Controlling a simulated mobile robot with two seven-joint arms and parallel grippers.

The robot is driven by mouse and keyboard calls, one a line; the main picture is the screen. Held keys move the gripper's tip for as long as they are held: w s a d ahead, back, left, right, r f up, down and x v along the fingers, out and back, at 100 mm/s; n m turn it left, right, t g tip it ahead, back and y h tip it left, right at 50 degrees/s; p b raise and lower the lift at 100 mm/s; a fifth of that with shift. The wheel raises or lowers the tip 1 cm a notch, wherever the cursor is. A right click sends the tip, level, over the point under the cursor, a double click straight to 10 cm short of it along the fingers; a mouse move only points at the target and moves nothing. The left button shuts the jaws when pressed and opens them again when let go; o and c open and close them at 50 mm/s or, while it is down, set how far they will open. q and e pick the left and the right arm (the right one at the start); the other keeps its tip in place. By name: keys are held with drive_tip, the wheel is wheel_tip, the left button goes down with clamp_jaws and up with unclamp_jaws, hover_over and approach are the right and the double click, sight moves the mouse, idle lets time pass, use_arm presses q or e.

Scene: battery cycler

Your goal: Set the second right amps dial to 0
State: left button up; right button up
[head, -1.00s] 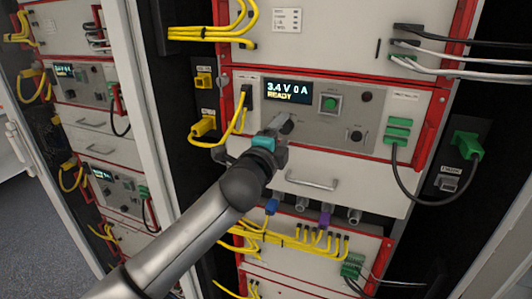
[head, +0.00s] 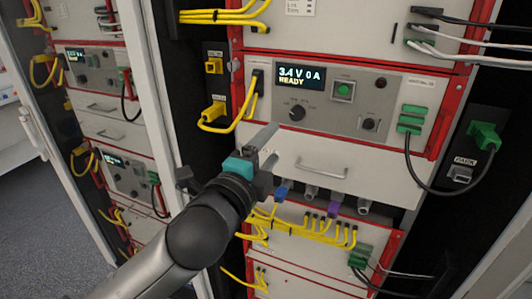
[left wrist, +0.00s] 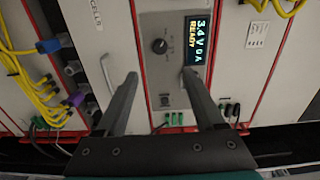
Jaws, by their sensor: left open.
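The power unit's grey panel (head: 330,105) has a display (head: 301,76) reading 3.4 V 0 A and READY. A black dial (head: 297,110) sits below the display, and a second black dial (head: 369,124) is at the panel's lower right. In the left wrist view the dials (left wrist: 159,46) and (left wrist: 165,100) show sideways. My left gripper (head: 272,146) is open and empty, below and left of the first dial, apart from the panel. Its fingers spread in the left wrist view (left wrist: 159,74), one covering the green button's area. My right gripper is not in view.
Below are a drawer handle (head: 321,169) and several plugs with yellow cables (head: 300,228). A green connector (head: 410,118) is to the right. A white frame post (head: 145,90) stands at left.

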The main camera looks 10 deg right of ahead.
use_arm(q)
drive_tip(key=shift+s+a, duration=0.45)
drive_tip(key=shift+s, duration=0.15)
